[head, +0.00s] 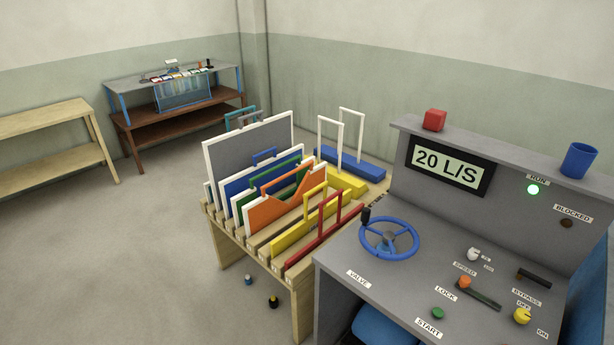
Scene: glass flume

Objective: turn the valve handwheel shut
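The valve handwheel (389,239) is a blue spoked wheel on the left part of the grey sloping control desk (400,285). A dark knob (365,215) stands up at its left rim. A label reading VALVE (358,279) lies in front of it. The display (449,165) on the desk's upright panel reads 20 L/S. A green lamp (532,189) under the RUN label is lit. The BLOCKED lamp (566,223) is dark. Neither of my grippers shows in the head view, and nothing touches the wheel.
Beside the desk on the left, a wooden rack (238,240) holds several coloured gates with tall handles. The desk also carries an orange lock knob (465,282), a green start button (438,313) and a yellow knob (522,316). A red block (434,120) and blue cup (578,160) stand on the ledge.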

